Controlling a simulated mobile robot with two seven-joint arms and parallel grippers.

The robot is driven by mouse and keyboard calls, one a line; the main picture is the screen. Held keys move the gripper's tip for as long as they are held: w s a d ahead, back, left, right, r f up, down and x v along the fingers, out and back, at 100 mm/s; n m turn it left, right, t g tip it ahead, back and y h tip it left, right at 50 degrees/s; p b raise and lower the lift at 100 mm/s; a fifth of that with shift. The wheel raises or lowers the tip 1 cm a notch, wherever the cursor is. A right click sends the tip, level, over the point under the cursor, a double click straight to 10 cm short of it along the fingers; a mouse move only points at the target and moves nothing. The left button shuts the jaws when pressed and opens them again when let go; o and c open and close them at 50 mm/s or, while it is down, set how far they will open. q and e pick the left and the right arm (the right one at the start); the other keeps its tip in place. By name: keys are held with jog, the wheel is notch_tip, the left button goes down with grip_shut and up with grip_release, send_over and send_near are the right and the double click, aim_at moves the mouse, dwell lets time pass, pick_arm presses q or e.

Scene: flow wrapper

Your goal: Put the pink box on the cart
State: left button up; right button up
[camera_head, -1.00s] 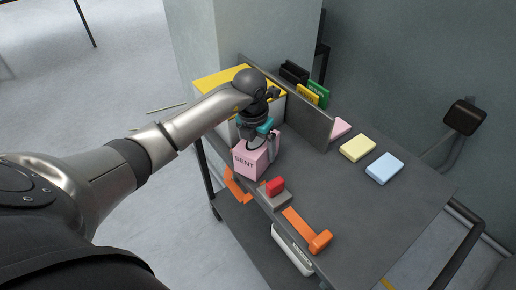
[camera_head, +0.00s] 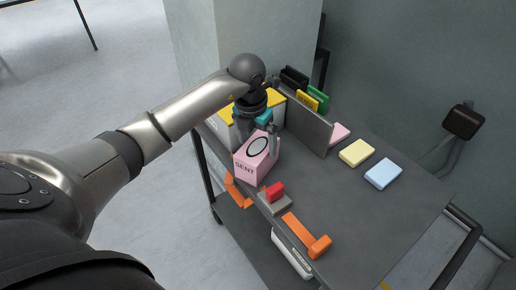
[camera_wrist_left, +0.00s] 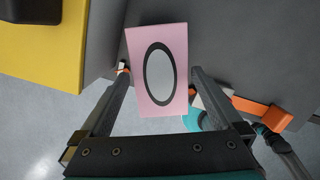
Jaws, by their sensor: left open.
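The pink box (camera_head: 251,167), marked SENT with a grey oval on top, stands upright at the left edge of the grey cart (camera_head: 375,218), beside the upright grey panel. The wrist view shows the box (camera_wrist_left: 136,70) from above, overlapping the cart's edge; its underside is hidden. My left gripper (camera_head: 258,133) is open just above the box and empty. In the wrist view its fingers (camera_wrist_left: 160,74) show on either side of the box, with gaps. My right gripper is not in view.
The grey panel (camera_head: 307,127) stands behind the box. A yellow-topped box (camera_head: 226,116) is at the left. A red block (camera_head: 275,190) and an orange handle (camera_head: 308,234) are near the front edge. Yellow (camera_head: 357,152) and blue (camera_head: 383,174) blocks lie farther right. The cart's right part is clear.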

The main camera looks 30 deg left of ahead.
pick_arm(q)
jog(key=r, duration=0.4)
jog(key=s+r+p, duration=0.1)
jog(key=r, duration=0.1)
jog(key=shift+r, duration=0.45)
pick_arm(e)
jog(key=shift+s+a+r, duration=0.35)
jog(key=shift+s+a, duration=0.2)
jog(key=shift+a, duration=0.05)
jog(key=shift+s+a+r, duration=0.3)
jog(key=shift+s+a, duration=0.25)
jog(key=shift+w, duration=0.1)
